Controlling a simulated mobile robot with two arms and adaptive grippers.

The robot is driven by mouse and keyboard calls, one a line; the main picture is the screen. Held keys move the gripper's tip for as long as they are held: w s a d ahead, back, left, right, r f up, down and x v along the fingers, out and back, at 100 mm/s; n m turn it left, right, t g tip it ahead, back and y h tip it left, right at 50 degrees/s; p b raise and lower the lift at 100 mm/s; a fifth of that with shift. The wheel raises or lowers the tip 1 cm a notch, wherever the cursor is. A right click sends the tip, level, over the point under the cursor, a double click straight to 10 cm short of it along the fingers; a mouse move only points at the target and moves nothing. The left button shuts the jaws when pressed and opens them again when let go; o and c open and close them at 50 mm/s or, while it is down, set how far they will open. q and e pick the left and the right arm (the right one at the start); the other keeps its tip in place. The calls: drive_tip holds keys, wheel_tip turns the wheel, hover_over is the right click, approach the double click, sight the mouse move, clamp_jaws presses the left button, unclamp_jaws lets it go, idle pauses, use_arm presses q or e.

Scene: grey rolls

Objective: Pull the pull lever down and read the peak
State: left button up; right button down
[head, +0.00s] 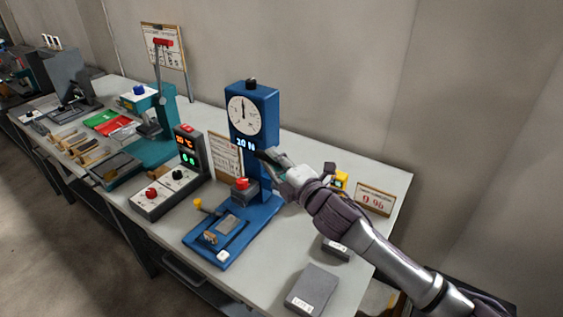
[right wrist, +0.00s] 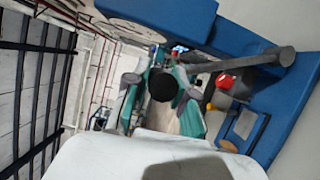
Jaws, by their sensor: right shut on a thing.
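The blue force tester (head: 253,100) stands on the bench with a round white dial (head: 244,115), its needle pointing near the top. A lit display (head: 246,144) below the dial appears to read 20 N. My right gripper (head: 272,163) is at the right side of the tester's column, below the dial. In the right wrist view its fingers (right wrist: 160,88) are shut around the black knob (right wrist: 162,86) of the pull lever. The grey lever bar (right wrist: 255,58) runs from there toward the blue column. In the head view the lever is mostly hidden. My left gripper is out of view.
A red knob (head: 242,184) sits low on the tester, above its blue base (head: 205,250). A control box with lit numbers (head: 188,150) and a teal press (head: 160,115) stand left. A 9.96 sign (head: 374,200) and a grey block (head: 312,287) are right. The wall is close behind.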

drive_tip(key=s+a+f+n+t+y+b, duration=0.1)
drive_tip(key=s+a+f+n+y+b, duration=0.1)
drive_tip(key=s+a+f+n+b, duration=0.2)
wheel_tip(320, 180, down, 4)
drive_tip(key=s+n+b, duration=0.3)
drive_tip(key=b, duration=0.3)
drive_tip(key=shift+a+f, duration=0.15)
drive_tip(key=shift+a, duration=0.15)
drive_tip(key=shift+f, duration=0.1)
drive_tip(key=c, duration=1)
unclamp_jaws()
